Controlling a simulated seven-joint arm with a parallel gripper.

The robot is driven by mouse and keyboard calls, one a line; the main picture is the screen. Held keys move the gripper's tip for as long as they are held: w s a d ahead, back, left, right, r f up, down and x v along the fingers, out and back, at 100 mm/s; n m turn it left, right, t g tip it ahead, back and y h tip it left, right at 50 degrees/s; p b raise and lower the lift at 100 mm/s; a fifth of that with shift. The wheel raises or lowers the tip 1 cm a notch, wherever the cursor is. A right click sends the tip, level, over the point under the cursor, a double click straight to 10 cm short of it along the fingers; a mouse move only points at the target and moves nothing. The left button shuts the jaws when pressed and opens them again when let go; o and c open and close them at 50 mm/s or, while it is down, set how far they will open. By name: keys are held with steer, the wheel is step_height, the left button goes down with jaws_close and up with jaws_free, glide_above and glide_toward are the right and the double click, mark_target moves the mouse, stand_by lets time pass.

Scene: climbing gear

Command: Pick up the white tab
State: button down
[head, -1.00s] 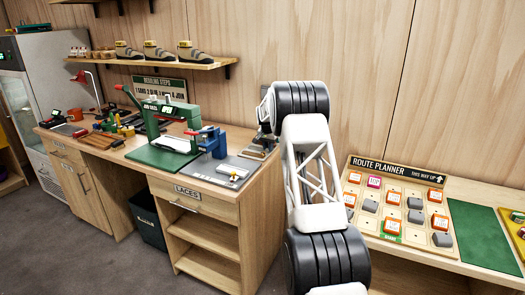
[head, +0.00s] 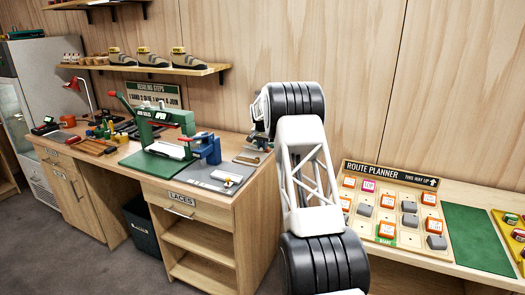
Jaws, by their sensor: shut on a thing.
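My arm rises through the middle of the head view and bends down at its far end over the right end of the workbench. My gripper (head: 257,139) shows only as a small dark shape there, partly behind my arm. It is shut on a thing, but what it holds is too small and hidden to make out. I cannot single out the white tab with certainty. A small whitish piece (head: 230,181) lies on the grey mat (head: 206,178), to the left of and nearer than my gripper. A long white piece (head: 168,151) lies at the green press.
The green press (head: 153,118) and a blue clamp (head: 209,149) stand on the bench left of my gripper. Brownish items (head: 250,159) lie under it. A route planner board (head: 392,174) with several blocks and a green mat (head: 478,238) are on the right-hand table.

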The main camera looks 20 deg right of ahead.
steer(key=s+a+r, duration=0.1)
steer(key=s+a, duration=0.2)
steer(key=s, duration=1.2)
steer(key=shift+s+a+r, duration=0.15)
steer(key=shift+s+a, duration=0.1)
steer(key=shift+a, duration=0.15)
steer(key=shift+s+a, duration=0.1)
stand_by(0.5)
